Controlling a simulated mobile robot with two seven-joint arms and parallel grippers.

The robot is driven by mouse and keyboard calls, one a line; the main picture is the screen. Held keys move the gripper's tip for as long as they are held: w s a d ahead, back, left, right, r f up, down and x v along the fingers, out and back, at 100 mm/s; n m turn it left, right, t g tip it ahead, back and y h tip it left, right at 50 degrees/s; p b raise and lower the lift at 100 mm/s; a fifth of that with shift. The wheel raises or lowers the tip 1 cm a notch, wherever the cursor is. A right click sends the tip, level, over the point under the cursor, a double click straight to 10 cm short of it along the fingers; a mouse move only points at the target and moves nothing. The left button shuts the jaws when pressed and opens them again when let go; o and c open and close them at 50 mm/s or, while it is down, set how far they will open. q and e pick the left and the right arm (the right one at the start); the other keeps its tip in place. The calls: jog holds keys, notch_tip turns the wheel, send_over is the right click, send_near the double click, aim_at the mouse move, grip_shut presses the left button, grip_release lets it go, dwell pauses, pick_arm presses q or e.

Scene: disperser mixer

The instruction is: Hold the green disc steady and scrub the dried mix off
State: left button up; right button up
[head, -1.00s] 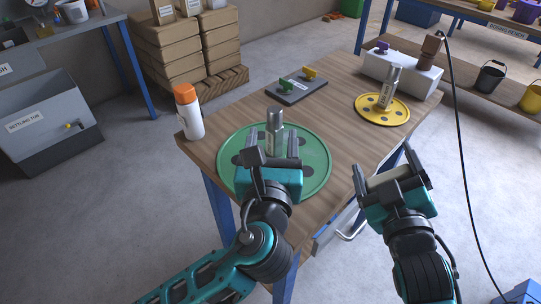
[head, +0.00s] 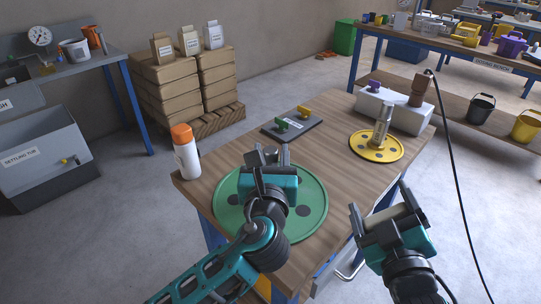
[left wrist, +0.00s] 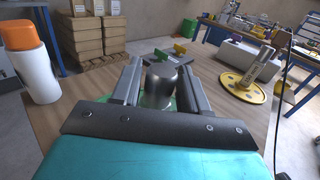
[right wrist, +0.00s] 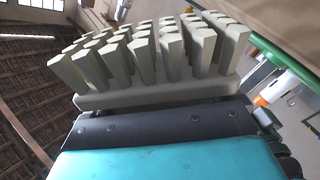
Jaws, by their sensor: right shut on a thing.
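The green disc (head: 314,190) lies flat on the wooden table near its front left corner, with dark round spots on its face. Its upright grey metal stem (left wrist: 160,86) shows between my left fingers in the left wrist view. My left gripper (head: 268,156) is open around the stem, one finger on each side, and hides the disc's middle in the head view. My right gripper (head: 388,212) is shut on a pale brush (right wrist: 155,75), its blocky bristles facing away from the jaws. The brush is off the table's right side, apart from the disc. I cannot make out dried mix clearly.
A white bottle with an orange cap (head: 185,152) stands close left of the disc. A dark plate with green and yellow clips (head: 291,127) lies behind. A yellow disc with a stem (head: 376,146) and a white box (head: 394,108) are farther right.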

pick_arm(q)
grip_shut()
dwell(0.4)
jog(key=shift+c, duration=0.9)
grip_release()
jog(key=c, duration=0.5)
